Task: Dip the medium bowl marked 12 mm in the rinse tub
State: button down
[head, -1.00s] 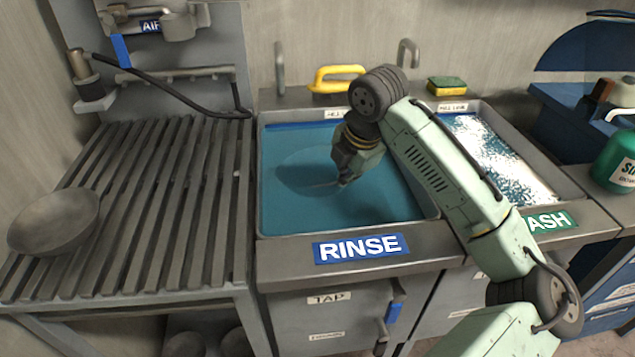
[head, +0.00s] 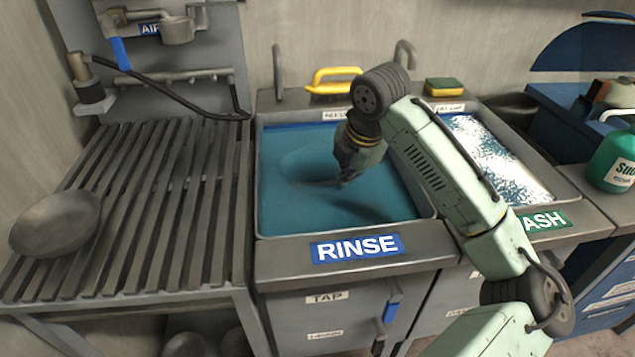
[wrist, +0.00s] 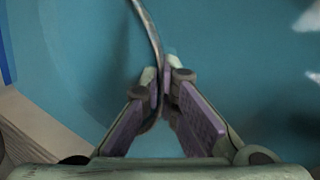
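My gripper (head: 345,178) is low over the rinse tub (head: 348,237), with its tips at the blue-green water. In the wrist view my gripper (wrist: 164,85) has its purple-padded fingers closed on a thin, curved rim (wrist: 148,25). The rim belongs to a bowl (head: 308,165) that shows only as a faint blue-green shape in the water, left of my fingers. Most of the bowl is tinted by the water, and I cannot read any 12 mm mark on it.
A grey bowl (head: 55,222) rests on the slatted rack (head: 150,255) at left. The soapy wash tub (head: 490,160) is at right, partly behind my arm. A yellow handle (head: 333,80) and a sponge (head: 444,87) sit on the back ledge. A green bottle (head: 613,163) stands far right.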

jog(key=f, duration=0.1)
jog(key=a+f, duration=0.2)
jog(key=shift+s+y, duration=0.25)
jog(key=shift+y, duration=0.05)
jog(key=shift+r, duration=0.1)
notch_tip(320, 180, up, 3)
jog(key=p, duration=0.2)
jog(key=shift+d+p, duration=0.15)
jog(key=shift+p, duration=0.15)
jog(key=shift+w+a+r+g+p, duration=0.15)
jog(key=shift+a+r+p, duration=0.05)
jog(key=shift+r+p, duration=0.3)
jog(key=shift+w+a+r+g+p, duration=0.2)
jog(key=shift+r+p, duration=0.15)
jog(key=shift+p, duration=0.15)
jog(key=shift+w+r+p, duration=0.2)
jog(key=shift+r+p, duration=0.45)
jog(key=shift+p, duration=0.05)
notch_tip(320, 180, up, 8)
jog(key=p, duration=0.6)
jog(key=shift+s+d, duration=0.15)
jog(key=shift+d, duration=0.2)
